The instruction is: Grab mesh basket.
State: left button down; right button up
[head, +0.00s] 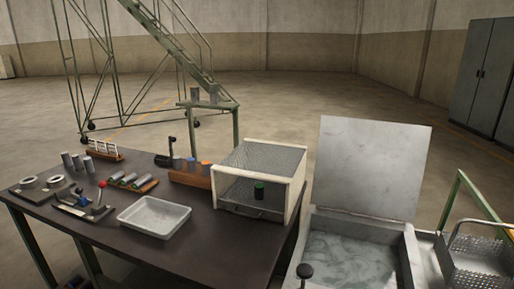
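A grey metal mesh basket (482,266) with perforated sides and a raised bar handle stands at the lower right, cut off by the picture's right edge. It is to the right of a grey open-lidded tank (410,262). Neither of my grippers shows in the head view, so whether they are open or shut cannot be seen.
The tank's lid (372,165) stands raised; a black knob (305,271) is at its front left. A dark table (128,245) holds a white tray (154,216), a mesh-topped box (295,196) and several small cylinders. A green rail (479,194) rises behind the basket.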

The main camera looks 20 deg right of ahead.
aim_at(465, 261)
jog(key=z, duration=2.05)
jog(key=i+j+u, duration=0.1)
jog(key=i, duration=0.35)
